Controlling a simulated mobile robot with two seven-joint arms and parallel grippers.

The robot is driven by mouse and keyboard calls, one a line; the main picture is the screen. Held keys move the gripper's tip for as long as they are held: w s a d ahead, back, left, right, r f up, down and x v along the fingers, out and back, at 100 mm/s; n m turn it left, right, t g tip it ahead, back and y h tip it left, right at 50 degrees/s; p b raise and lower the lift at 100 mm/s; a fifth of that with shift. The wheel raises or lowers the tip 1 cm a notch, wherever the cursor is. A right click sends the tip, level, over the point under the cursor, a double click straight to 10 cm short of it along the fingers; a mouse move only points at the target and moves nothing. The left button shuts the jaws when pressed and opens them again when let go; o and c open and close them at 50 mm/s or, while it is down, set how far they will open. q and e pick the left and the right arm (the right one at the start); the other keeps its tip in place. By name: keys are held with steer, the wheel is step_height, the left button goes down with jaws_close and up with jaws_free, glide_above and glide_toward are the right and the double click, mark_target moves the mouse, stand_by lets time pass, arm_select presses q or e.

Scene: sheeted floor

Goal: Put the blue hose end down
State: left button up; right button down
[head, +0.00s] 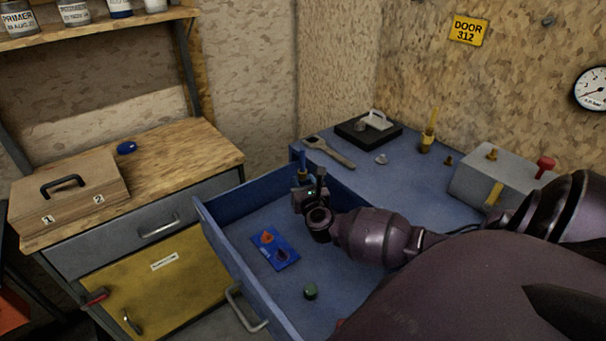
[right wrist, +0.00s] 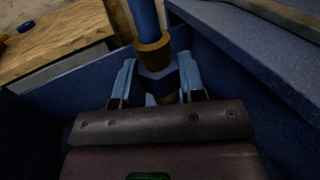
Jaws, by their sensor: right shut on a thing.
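The blue hose end (head: 302,161) stands roughly upright in the jaws of my right gripper (head: 308,182), over the open blue drawer near its back corner. In the right wrist view the blue hose end (right wrist: 148,18) shows a brass collar and a darker nut below it. The fingers of my right gripper (right wrist: 158,82) sit on either side of that nut. The lowest part of the hose end is hidden by the gripper, and I cannot tell whether it touches anything. My left gripper is not in view.
The drawer (head: 225,232) holds a blue card (head: 285,262) and a green cap (head: 311,291). On the blue bench top (head: 400,182) are a wrench (head: 330,152), a black tray (head: 350,134), a yellow hose end (head: 428,138) and a grey box (head: 475,190). A wooden bench (head: 190,155) stands left.

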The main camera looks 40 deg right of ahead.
step_height(320, 180, down, 9)
steer(key=shift+r+b, duration=0.1)
steer(key=shift+b, duration=0.95)
steer(key=shift+f, duration=0.45)
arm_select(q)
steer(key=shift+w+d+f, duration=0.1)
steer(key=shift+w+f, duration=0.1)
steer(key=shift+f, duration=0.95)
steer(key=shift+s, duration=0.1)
arm_select(e)
steer(key=shift+f+b, duration=0.3)
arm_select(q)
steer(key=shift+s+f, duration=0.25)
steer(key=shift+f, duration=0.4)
arm_select(e)
steer(key=shift+f, duration=0.3)
arm_select(q)
steer(key=shift+b, duration=0.3)
